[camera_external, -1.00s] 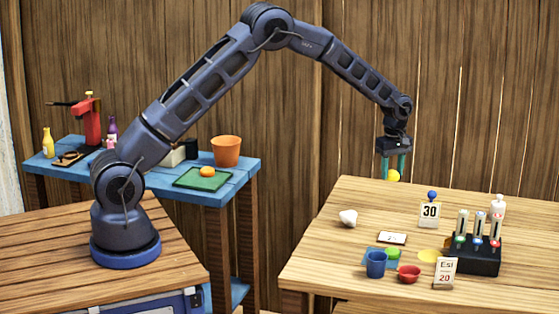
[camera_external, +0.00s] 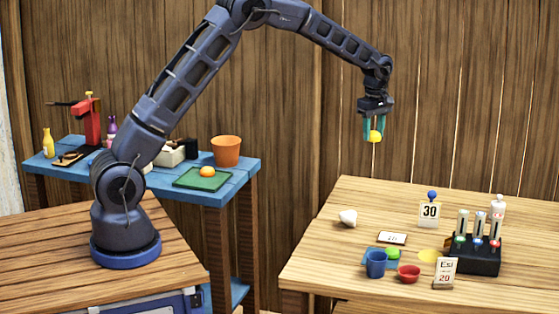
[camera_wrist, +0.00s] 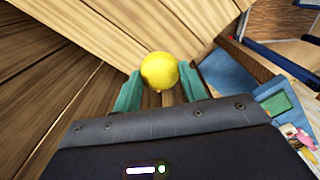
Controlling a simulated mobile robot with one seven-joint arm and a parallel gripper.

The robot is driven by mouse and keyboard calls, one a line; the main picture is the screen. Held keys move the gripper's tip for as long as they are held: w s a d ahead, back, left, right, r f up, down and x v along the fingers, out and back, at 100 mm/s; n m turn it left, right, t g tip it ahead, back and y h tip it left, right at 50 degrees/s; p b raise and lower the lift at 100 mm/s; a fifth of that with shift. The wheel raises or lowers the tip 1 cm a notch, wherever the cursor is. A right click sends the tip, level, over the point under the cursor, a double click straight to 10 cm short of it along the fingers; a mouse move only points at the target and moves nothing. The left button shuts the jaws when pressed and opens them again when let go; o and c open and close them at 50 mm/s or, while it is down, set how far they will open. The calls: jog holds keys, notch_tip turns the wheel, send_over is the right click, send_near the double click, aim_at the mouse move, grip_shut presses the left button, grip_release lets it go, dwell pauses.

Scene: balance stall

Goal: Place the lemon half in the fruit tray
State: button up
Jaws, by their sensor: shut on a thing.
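My gripper (camera_external: 374,128) is shut on the yellow lemon half (camera_external: 376,136), which hangs from its teal fingers. It is high in the air, above and beyond the far left edge of the right wooden table. In the wrist view the lemon half (camera_wrist: 159,71) sits between the fingertips (camera_wrist: 160,88). A flat green tray (camera_external: 188,181), apparently the fruit tray, lies on the blue table to the left. An orange fruit piece (camera_external: 207,171) rests on it. The tray also shows at the right of the wrist view (camera_wrist: 277,104).
An orange pot (camera_external: 226,151) stands right behind the tray. A red press (camera_external: 90,122) and a yellow bottle (camera_external: 48,144) are further left. The right table (camera_external: 320,255) holds a white lump (camera_external: 348,218), a blue cup (camera_external: 376,264), a red bowl (camera_external: 409,273) and a black rack (camera_external: 474,258).

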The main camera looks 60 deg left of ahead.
jog(key=s+a+r+n, duration=0.1)
jog(key=s+a+n, duration=0.1)
jog(key=s+a, duration=0.45)
jog(key=s+a+r+n, duration=0.1)
jog(key=s+a+n, duration=0.25)
jog(key=a, duration=0.65)
jog(key=n, duration=1.1)
send_over(187, 182)
notch_tip(187, 182, down, 20)
jog(key=shift+w+a+r, duration=0.1)
jog(key=shift+f, duration=0.2)
jog(key=o, duration=0.8)
jog(key=shift+o, duration=0.7)
